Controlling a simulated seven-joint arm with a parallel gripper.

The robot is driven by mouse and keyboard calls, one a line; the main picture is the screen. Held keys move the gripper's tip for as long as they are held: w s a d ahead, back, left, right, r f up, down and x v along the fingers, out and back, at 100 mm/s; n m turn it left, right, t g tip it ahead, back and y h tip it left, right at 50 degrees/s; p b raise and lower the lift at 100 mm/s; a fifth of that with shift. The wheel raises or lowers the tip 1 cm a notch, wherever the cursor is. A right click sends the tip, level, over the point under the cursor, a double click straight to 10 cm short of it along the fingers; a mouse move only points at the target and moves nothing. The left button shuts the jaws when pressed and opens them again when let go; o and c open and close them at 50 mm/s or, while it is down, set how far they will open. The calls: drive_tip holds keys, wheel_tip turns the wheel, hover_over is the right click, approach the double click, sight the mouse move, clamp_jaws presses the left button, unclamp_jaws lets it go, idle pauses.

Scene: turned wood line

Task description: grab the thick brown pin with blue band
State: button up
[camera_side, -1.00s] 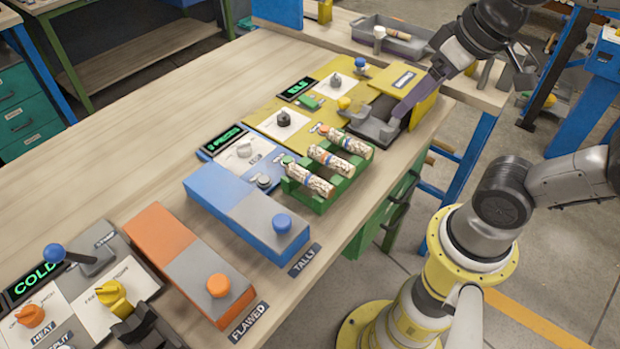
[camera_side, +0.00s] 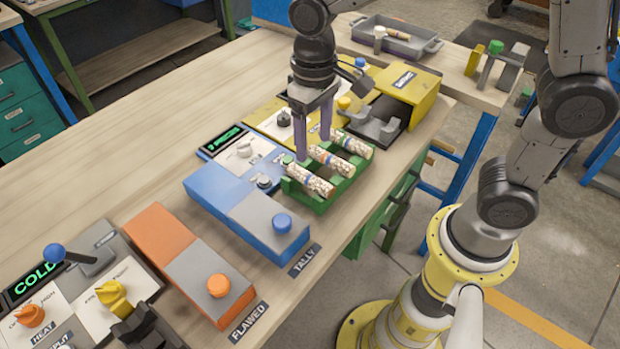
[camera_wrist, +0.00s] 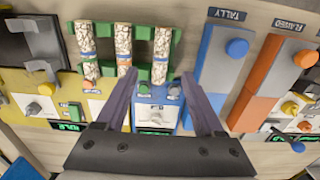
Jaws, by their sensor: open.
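A green rack (camera_side: 340,188) holds three mottled cream-and-brown pins lying side by side. The near pin (camera_side: 316,185) has a blue band; in the wrist view it is the right pin (camera_wrist: 162,42). The middle pin (camera_side: 338,163) also shows in the wrist view (camera_wrist: 123,40), with a blue band. The far pin (camera_side: 356,147) is the left one in the wrist view (camera_wrist: 86,42), also with a blue band. I cannot tell which is thickest. My gripper (camera_side: 314,147) points down, open and empty, at the rack's back side. In the wrist view its fingertips (camera_wrist: 159,78) straddle the right pin's line.
A blue tally box (camera_side: 225,200) and an orange flawed box (camera_side: 165,235) stand to the left. A yellow box (camera_side: 412,90) with a dark cradle stands behind the rack. A grey tray (camera_side: 430,46) at the back holds another pin. Bare table lies at far left.

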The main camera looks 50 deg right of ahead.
sight(311, 176)
drive_tip(key=f, duration=0.9)
drive_tip(key=shift+w+a+f, duration=0.1)
drive_tip(key=shift+w+f, duration=0.1)
drive_tip(key=shift+f, duration=0.1)
drive_tip(key=shift+c, duration=0.3)
clamp_jaws()
